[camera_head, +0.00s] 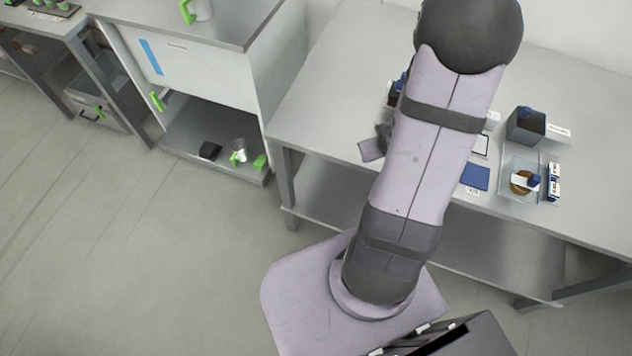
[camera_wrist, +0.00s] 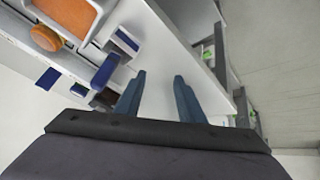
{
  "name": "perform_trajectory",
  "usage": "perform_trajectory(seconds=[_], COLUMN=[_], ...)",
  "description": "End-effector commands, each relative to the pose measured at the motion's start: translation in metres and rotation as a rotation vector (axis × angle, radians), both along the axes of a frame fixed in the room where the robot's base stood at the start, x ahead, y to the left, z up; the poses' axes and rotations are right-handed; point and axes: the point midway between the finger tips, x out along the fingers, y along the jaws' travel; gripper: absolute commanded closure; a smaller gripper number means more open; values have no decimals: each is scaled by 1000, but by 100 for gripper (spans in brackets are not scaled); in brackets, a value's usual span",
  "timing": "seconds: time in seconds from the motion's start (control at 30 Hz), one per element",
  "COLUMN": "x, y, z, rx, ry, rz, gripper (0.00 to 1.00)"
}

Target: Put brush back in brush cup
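My gripper (camera_wrist: 160,80) shows in the wrist view with its two blue-grey fingers apart and nothing between them. Beyond the fingers is bare pale tabletop. I cannot pick out the brush or the brush cup for certain in either view. A blue bar-like piece (camera_wrist: 105,72) lies just left of the fingers, apart from them, with a dark box-like piece (camera_wrist: 103,98) below it.
On the grey table (camera_head: 590,220) are a dark container (camera_head: 526,127), a clear tray (camera_head: 517,197) with a brown round thing, a blue pad (camera_head: 475,177) and small blue-and-white pieces (camera_head: 553,182). The table's right end is clear. A shelf unit (camera_head: 215,165) stands to the left.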

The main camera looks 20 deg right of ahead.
Motion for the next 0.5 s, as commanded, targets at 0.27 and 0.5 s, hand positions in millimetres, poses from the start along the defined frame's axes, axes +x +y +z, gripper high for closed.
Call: perform_trajectory(seconds=[0.27,0.5], x=[-16,-59], y=[102,181], z=[42,72], rx=[66,155], ry=[278,458], rz=[27,60], gripper=[64,64])
